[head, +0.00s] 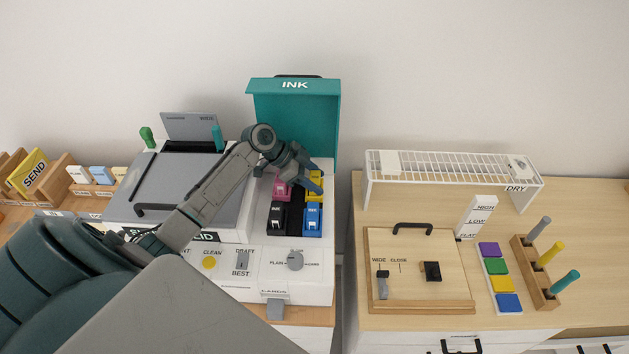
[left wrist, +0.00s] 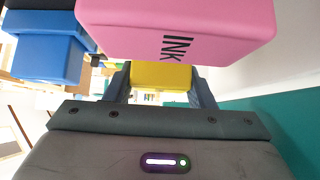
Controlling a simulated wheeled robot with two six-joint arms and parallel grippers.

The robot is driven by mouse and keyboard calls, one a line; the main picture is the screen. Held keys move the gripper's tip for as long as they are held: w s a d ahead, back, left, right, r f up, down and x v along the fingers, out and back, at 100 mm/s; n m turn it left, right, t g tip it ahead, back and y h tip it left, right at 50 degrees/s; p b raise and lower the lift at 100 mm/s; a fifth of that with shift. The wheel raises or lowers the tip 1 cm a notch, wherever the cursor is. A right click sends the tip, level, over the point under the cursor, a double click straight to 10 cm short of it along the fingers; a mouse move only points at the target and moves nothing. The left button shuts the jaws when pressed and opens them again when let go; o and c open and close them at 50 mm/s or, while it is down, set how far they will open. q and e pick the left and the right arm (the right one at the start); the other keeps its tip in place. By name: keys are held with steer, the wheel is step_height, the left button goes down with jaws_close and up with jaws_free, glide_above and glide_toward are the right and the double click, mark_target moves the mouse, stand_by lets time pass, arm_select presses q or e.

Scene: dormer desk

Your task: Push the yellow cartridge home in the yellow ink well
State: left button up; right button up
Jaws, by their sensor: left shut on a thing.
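The yellow cartridge (left wrist: 160,76) sits between the two fingers of my left gripper (left wrist: 160,88) in the left wrist view. In the head view my left gripper (head: 314,182) is at the back right of the ink bay, over the yellow ink well, and is shut on the cartridge. Fingers and arm cover most of the cartridge and the well there. I cannot tell how deep the cartridge sits. My right gripper is in neither view.
The magenta cartridge (head: 281,188) stands left of my gripper and looms large in the left wrist view (left wrist: 175,28). The black cartridge (head: 278,216) and blue cartridge (head: 312,217) stand in front. The raised teal INK lid (head: 295,120) stands close behind.

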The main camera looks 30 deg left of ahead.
arm_select(q)
steer(key=shift+f, duration=0.1)
steer(key=o, duration=0.9)
steer(key=shift+o, duration=0.7)
steer(key=shift+s+a+r, duration=0.1)
steer(key=shift+a+r, duration=0.05)
steer(key=shift+r, duration=0.2)
steer(key=p+v, duration=0.5)
steer(key=v, duration=0.5)
steer(key=shift+s+a+r+p, duration=0.15)
steer(key=shift+s+r+p, duration=0.1)
steer(key=shift+r+p, duration=0.15)
steer(key=shift+s+a+r, duration=0.1)
steer(key=shift+a+r, duration=0.1)
steer(key=shift+a, duration=0.05)
